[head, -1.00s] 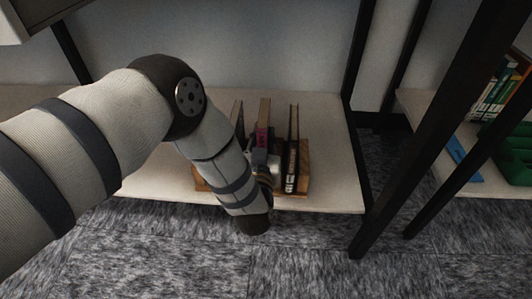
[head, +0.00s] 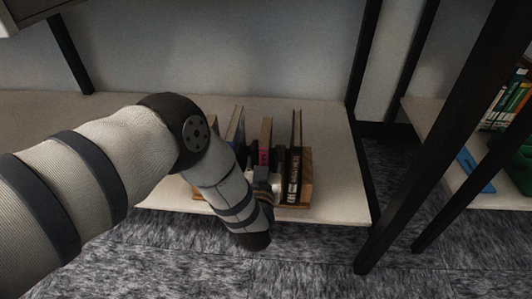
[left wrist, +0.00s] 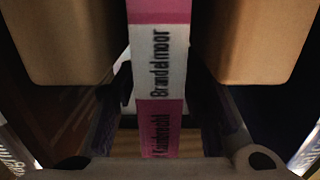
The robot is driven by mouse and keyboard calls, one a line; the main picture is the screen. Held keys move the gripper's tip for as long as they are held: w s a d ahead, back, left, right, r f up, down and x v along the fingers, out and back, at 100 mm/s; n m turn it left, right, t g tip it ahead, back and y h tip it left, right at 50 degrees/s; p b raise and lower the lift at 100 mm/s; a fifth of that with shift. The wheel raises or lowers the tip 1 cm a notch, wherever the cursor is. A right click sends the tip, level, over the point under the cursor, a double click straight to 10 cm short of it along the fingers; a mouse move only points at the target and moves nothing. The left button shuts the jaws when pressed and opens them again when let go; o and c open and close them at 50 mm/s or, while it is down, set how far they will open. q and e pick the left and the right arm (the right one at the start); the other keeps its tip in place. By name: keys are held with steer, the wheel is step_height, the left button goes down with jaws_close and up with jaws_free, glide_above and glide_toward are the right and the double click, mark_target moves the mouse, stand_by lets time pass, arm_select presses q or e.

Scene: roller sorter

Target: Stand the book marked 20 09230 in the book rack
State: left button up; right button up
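A book with a pink and white spine label (head: 264,156) stands upright among other books in the wooden book rack (head: 306,190) in the head view. In the left wrist view its spine (left wrist: 160,60) reads "Brandelmoor"; I cannot read a number on it. My left forearm hides part of the rack and the book's lower end. My right gripper is not in view.
A black book (head: 294,165) stands just right of the held book, and a blue book (head: 236,125) is to its left. The pale shelf (head: 335,150) is free right of the rack. Black posts (head: 362,90) and a second shelf stand at the right.

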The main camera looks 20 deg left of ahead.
arm_select(q)
steer(key=r+p+v, duration=0.1)
steer(key=p+v, duration=0.4)
steer(key=v, duration=0.7)
steer(key=s+f+m+g+h, duration=0.25)
steer(key=s+f+g, duration=0.35)
steer(key=s+f, duration=0.7)
steer(key=s+a+f+g+h, duration=0.1)
steer(key=s+f+g, duration=0.25)
steer(key=s, duration=0.75)
steer(key=s+a+f+g+h, duration=0.1)
steer(key=s+f+g, duration=0.25)
steer(key=s, duration=0.75)
steer(key=s+a+r+g, duration=0.1)
steer(key=s+r+g, duration=0.25)
steer(key=s, duration=0.65)
steer(key=s+a+r+g, duration=0.1)
steer(key=s+r+g, duration=0.3)
steer(key=s, duration=0.6)
steer(key=s+a+r+g, duration=0.2)
steer(key=s+r+g, duration=0.4)
steer(key=s+r, duration=0.3)
steer(key=s, duration=0.2)
steer(key=shift+s+r, duration=0.3)
steer(key=shift+r, duration=0.05)
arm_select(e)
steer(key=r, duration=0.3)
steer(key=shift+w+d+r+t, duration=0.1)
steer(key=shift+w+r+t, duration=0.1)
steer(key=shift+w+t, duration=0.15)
